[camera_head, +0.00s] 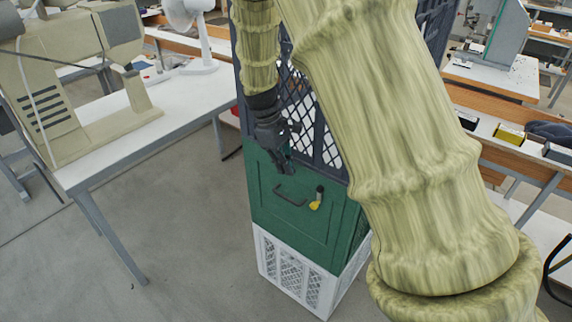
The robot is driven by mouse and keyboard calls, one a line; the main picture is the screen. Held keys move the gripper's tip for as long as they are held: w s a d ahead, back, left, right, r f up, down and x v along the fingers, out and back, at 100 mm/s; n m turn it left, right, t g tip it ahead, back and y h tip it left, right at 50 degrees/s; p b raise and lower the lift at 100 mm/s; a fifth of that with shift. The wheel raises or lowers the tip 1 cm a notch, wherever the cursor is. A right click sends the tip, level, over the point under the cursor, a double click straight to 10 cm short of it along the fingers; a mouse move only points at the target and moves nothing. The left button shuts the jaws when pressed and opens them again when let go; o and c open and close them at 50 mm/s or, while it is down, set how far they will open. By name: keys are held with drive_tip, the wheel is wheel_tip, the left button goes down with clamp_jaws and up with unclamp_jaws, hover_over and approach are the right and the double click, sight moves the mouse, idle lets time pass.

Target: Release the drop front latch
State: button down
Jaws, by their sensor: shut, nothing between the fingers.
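A green drop-front box (268,216) stands in the middle of the view, between a dark lattice crate above and a white crate below. A dark bar handle (291,196) is on its front panel. A latch with a yellow lever and a dark upper part (316,201) sits just right of the handle. My gripper (283,170) is dark and shut, with nothing in it. In the picture it is above the handle and up-left of the latch. I cannot tell its distance from the panel. My arm hides the box's upper right side.
The dark lattice crate (327,147) rises behind my gripper. The white crate (283,275) rests on the floor. A white table (190,100) with a beige machine (75,80) stands at left. A bench (525,172) with small boxes is at right. Open floor lies front left.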

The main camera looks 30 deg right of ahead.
drive_tip(key=shift+s+d+f+p, duration=0.4)
drive_tip(key=shift+s+f, duration=0.45)
drive_tip(key=shift+f, duration=0.55)
drive_tip(key=shift+s+d+f+p, duration=0.3)
drive_tip(key=shift+s+d+f, duration=0.4)
drive_tip(key=shift+f, duration=0.75)
drive_tip(key=shift+s+d+f+p, duration=0.35)
drive_tip(key=shift+s+f, duration=0.6)
drive_tip(key=shift+f, duration=0.45)
drive_tip(key=shift+s+d, duration=0.1)
